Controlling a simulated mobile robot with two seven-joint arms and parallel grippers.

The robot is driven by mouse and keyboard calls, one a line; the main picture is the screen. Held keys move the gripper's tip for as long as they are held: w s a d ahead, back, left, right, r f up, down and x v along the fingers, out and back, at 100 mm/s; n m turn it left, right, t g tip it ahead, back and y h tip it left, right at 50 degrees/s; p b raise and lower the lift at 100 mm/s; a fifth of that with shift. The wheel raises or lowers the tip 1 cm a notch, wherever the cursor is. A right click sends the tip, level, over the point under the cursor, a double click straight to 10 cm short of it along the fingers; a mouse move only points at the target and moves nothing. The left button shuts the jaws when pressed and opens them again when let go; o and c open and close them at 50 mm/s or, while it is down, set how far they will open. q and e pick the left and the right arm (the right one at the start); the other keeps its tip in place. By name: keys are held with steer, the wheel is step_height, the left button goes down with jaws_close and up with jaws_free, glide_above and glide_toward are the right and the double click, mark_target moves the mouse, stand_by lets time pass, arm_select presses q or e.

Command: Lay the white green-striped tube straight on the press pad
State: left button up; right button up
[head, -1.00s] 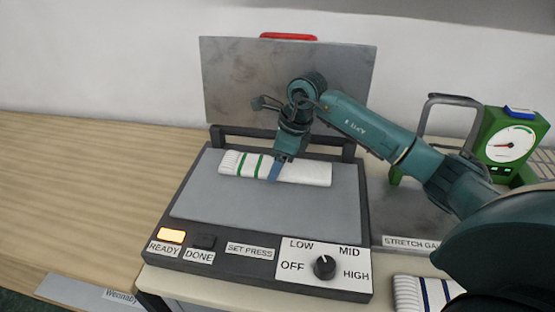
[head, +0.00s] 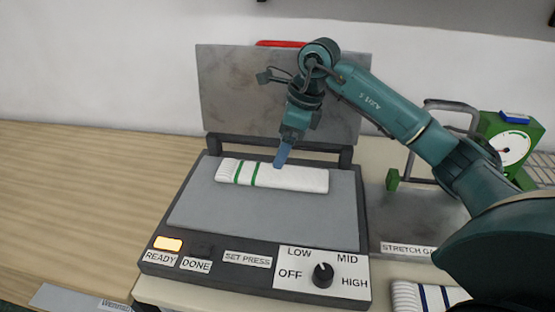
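The white tube with green stripes (head: 300,179) lies flat on the grey press pad (head: 265,215), in its rear half. It looks straight and runs roughly parallel to the pad's back edge, stripes toward its left end. My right gripper (head: 281,164) points down at the tube's middle. Its blue fingertips overlap the tube's upper edge in the head view and look just above it; I cannot tell whether they touch. Only one blue finger face shows, so the opening is hidden. My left gripper is not in view.
The press lid (head: 270,95) stands raised behind the pad. The READY lamp (head: 168,244) glows; the knob (head: 323,275) is at the front right. A green gauge (head: 508,145) stands right. A blue-striped white tube (head: 420,297) lies at the lower right.

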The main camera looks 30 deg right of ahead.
steer(key=v, duration=0.4)
steer(key=shift+r, duration=0.15)
